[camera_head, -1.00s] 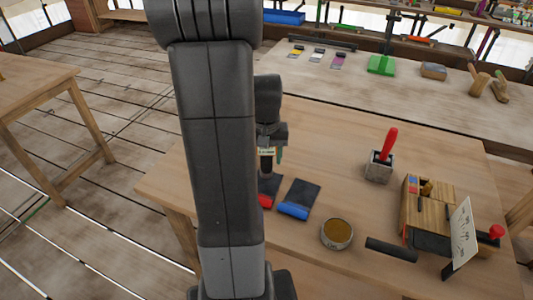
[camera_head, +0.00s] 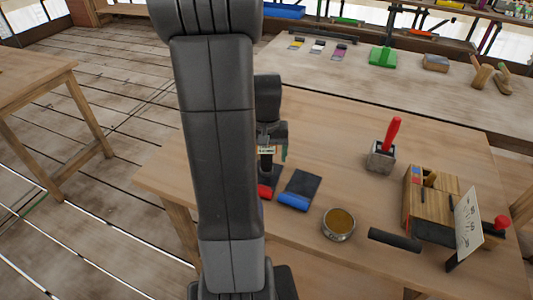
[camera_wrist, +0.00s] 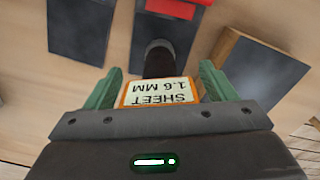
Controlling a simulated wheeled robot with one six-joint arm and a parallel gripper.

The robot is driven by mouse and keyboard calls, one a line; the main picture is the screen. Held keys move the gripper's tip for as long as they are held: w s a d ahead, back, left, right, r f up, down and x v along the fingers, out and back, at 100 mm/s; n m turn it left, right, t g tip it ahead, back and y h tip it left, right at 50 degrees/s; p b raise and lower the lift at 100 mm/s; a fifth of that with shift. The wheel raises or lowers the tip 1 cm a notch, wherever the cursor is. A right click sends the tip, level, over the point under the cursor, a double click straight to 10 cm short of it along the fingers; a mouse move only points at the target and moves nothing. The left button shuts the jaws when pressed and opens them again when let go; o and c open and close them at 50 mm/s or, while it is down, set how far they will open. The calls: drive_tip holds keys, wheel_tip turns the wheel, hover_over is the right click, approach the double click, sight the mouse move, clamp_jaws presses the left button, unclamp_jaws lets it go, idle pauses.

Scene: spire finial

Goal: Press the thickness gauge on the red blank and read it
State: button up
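The red blank is a dark sheet with a red end; in the head view its red end (camera_head: 264,191) shows beside my arm, and in the wrist view its dark sheet (camera_wrist: 168,28) is at the top. My gripper (camera_head: 268,150) is above it, with green fingers (camera_wrist: 160,88) shut on the thickness gauge (camera_wrist: 158,93). The gauge's orange-edged face reads "SHEET 1.6 MM", upside down in the wrist view. Its dark round probe (camera_wrist: 159,58) points at the dark sheet and overlaps it. I cannot tell for certain whether the tip touches.
A blue-ended blank (camera_head: 300,190) lies just right of the red one. A round tin (camera_head: 338,224), a dark bar (camera_head: 394,240), a red-handled tool in a block (camera_head: 381,156) and a wooden box with a white card (camera_head: 467,228) stand further right. A wooden block (camera_wrist: 240,70) is close by in the wrist view.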

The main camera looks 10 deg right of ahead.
wheel_tip(320, 180, up, 14)
drive_tip(key=shift+f+p, duration=0.1)
drive_tip(key=shift+p, duration=0.3)
idle(0.4)
wheel_tip(320, 180, down, 14)
drive_tip(key=shift+b, duration=0.45)
wheel_tip(320, 180, up, 2)
drive_tip(key=shift+r+p, duration=0.2)
drive_tip(key=shift+p, duration=0.7)
drive_tip(key=shift+r+p, duration=0.35)
drive_tip(key=shift+r, duration=0.2)
